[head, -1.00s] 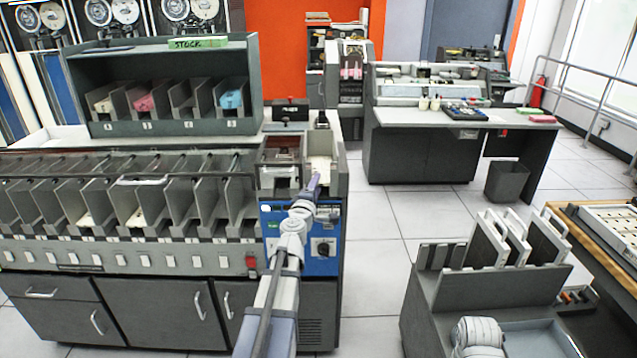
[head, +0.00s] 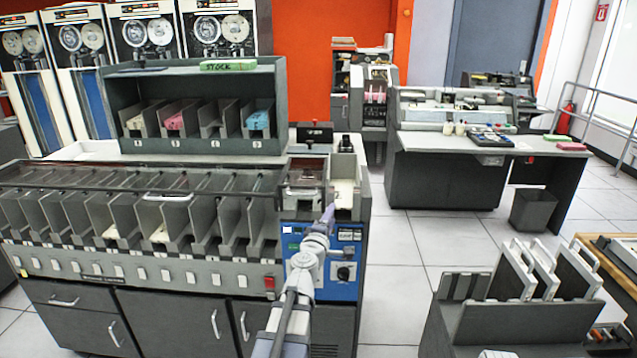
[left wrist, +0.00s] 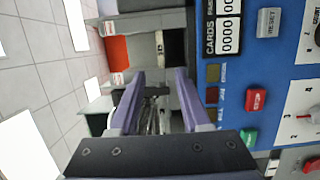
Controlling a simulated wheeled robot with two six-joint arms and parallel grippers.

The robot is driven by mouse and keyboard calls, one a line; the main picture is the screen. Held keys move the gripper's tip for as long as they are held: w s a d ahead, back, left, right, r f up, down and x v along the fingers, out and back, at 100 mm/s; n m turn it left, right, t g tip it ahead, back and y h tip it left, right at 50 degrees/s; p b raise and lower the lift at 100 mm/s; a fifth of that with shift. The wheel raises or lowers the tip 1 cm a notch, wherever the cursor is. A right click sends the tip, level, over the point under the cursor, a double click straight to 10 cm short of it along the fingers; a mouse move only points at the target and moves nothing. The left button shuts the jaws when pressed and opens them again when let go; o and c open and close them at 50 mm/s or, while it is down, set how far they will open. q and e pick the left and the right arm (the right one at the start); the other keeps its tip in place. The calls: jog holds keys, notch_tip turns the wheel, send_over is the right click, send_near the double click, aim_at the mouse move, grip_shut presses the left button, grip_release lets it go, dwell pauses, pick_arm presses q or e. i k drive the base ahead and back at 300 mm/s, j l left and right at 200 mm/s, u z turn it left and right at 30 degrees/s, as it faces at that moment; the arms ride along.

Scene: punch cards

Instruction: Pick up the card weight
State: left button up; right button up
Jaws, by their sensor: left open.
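My left gripper (head: 328,213) is in front of the card machine, just below its pale card hopper (head: 344,194) and above the blue control panel (head: 346,238). In the left wrist view the two purple fingers of my left gripper (left wrist: 160,82) stand apart, with no object clearly held between them. I cannot pick out the card weight for sure. A small black piece (head: 345,145) stands at the back of the hopper and may be it. My right gripper is not in view.
The stock rack (head: 200,68) with card bins stands on the machine, left of the hopper. A row of pockets (head: 130,215) runs along the front. A cart with upright trays (head: 515,275) stands at the right. Pale floor (head: 400,235) is clear between them.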

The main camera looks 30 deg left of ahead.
aim_at(293, 150)
jog(key=u, duration=1.2)
